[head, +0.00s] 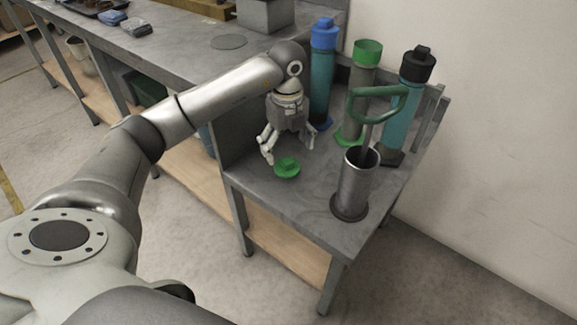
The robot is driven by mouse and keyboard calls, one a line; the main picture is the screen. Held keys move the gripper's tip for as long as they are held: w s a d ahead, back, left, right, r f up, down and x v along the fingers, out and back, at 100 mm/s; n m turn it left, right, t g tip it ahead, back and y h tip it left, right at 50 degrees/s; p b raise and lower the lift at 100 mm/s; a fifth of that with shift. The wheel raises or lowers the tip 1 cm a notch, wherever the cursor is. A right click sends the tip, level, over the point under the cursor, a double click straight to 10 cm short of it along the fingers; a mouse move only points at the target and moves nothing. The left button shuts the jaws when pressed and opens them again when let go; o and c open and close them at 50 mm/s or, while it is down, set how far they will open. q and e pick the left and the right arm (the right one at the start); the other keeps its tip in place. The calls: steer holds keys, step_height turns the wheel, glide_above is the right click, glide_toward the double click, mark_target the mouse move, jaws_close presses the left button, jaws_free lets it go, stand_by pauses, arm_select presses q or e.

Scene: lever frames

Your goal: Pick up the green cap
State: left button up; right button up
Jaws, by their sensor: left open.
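The green cap (287,167) lies on the grey bench top near its left front edge. My left gripper (289,150) hangs from above just behind and over the cap, fingers pointing down. Its fingers are spread and hold nothing. One finger is to the left of the cap, the other to the right and farther back. I cannot tell whether a finger touches the cap. Another green cap (367,52) sits on top of the middle tall cylinder. My right gripper is not in view.
A blue-capped cylinder (321,75), a green-capped cylinder (357,100) and a black-capped cylinder (404,115) stand behind. A metal cup (354,187) with a green-handled tool (376,92) stands to the right. The front bench top (300,205) is clear. A wall is at right.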

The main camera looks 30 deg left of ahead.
mark_target(287, 160)
arm_select(q)
steer(key=shift+f, duration=0.75)
steer(key=shift+f+b, duration=0.6)
steer(key=shift+f, duration=1.8)
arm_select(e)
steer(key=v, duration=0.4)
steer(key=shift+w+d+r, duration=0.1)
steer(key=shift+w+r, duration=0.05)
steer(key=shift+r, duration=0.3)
arm_select(q)
steer(key=shift+c, duration=0.2)
steer(key=c, duration=1)
steer(key=shift+r, duration=0.15)
